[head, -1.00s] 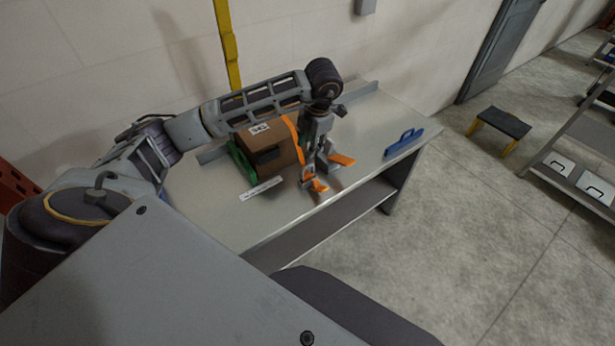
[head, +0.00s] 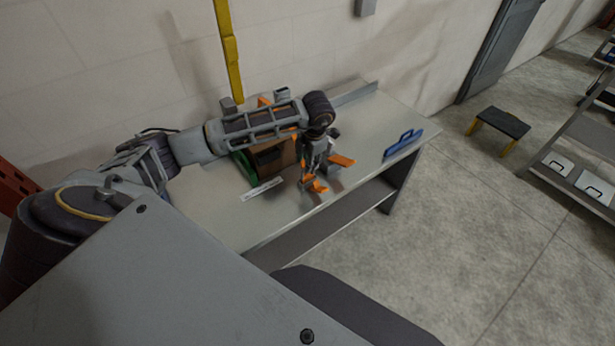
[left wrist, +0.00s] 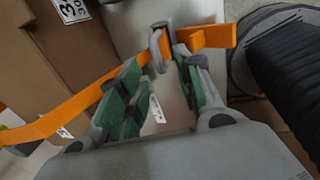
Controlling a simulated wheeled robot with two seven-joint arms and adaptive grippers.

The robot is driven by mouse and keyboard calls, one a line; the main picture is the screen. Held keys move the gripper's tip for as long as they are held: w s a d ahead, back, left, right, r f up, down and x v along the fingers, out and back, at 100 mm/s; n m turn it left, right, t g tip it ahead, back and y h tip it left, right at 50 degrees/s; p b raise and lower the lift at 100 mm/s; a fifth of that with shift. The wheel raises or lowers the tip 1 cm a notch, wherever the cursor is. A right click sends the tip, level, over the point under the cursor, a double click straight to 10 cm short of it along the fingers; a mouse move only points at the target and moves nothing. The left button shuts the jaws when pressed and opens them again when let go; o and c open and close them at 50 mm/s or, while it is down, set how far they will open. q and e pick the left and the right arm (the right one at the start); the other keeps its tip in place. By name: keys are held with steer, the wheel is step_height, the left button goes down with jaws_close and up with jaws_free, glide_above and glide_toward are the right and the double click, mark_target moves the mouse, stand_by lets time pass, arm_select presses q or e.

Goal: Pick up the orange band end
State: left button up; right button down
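A brown box (head: 269,158) stands on the grey table, partly hidden behind my left arm. An orange band runs over it; the band's loose end (head: 342,160) sticks out to the right of my left gripper (head: 314,179). In the left wrist view, the band (left wrist: 75,103) crosses from lower left to a flat orange end (left wrist: 212,37) at upper right. A grey metal buckle (left wrist: 157,48) sits on it. My left gripper (left wrist: 160,62) has its green-padded fingers apart, with the band and buckle at the fingertips. Contact cannot be told. My right gripper is not in view.
The grey table (head: 225,215) has a free right part with a blue-handled tool (head: 404,143). A green holder (head: 243,167) is beside the box, with a white label strip (head: 262,189) in front. A step stool (head: 500,123) stands on the floor.

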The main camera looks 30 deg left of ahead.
mark_target(307, 175)
arm_select(q)
steer(key=shift+f, duration=0.2)
steer(key=shift+f, duration=0.1)
steer(key=shift+w+a+f+p, duration=0.1)
steer(key=shift+a+f+p, duration=0.15)
steer(key=shift+f, duration=0.55)
steer(key=shift+w+a+f+p, duration=0.15)
steer(key=shift+f+p, duration=0.1)
steer(key=shift+f, duration=0.6)
steer(key=shift+s+a+f+p, duration=0.1)
steer(key=shift+a+f+p, duration=0.15)
steer(key=shift+f, duration=0.55)
steer(key=shift+d, duration=0.1)
steer(key=shift+c, duration=0.4)
jaws_close()
